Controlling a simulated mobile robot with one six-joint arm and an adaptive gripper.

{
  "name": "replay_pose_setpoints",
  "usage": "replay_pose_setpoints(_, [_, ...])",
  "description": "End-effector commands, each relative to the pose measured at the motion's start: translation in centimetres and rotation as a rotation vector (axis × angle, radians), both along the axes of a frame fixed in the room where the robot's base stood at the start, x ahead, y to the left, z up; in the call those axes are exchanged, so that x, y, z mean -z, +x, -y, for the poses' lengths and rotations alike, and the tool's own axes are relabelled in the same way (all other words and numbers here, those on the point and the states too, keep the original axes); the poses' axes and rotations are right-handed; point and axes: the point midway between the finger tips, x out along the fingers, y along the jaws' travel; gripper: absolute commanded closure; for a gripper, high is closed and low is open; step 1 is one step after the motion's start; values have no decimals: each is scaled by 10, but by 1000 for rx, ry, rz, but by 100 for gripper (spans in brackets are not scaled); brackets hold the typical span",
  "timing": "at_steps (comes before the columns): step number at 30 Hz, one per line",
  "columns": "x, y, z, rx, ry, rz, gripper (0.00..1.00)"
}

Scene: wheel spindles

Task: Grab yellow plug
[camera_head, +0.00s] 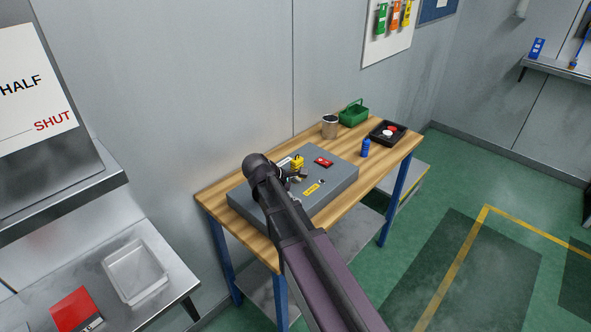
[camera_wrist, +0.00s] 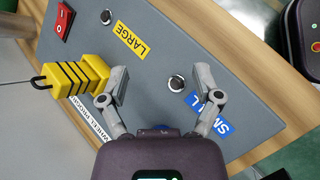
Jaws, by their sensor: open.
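The yellow plug (camera_wrist: 75,78) has black stripes and a black loop at its end. In the wrist view it sits on the grey panel box at the left, just left of my gripper's left finger. In the head view the yellow plug (camera_head: 297,162) stands on the box's top, just beyond my gripper. My gripper (camera_wrist: 160,95) is open and empty above the panel, its fingers either side of a small metal socket (camera_wrist: 177,83). In the head view my gripper (camera_head: 298,178) is small and partly hidden by my arm.
The grey panel box (camera_head: 335,190) lies on a wooden workbench (camera_head: 222,192). It bears a red switch (camera_wrist: 64,20), a yellow LARGE label (camera_wrist: 130,41) and a blue SMALL label (camera_wrist: 206,118). A blue bottle (camera_head: 365,148), metal can (camera_head: 330,127), green basket (camera_head: 353,115) and black tray (camera_head: 389,140) stand further right.

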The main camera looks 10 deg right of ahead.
Motion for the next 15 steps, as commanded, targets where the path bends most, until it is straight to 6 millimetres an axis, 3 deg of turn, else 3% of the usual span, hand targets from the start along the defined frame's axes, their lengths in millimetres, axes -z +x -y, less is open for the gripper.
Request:
replay_pose_setpoints(1, [-6,18,-12,-75,-65,-32,18])
replay_pose_setpoints(6, [-32,55,-42,-299,-300,-162,18])
replay_pose_setpoints(15, [-62,85,-79,-490,-553,-317,18])
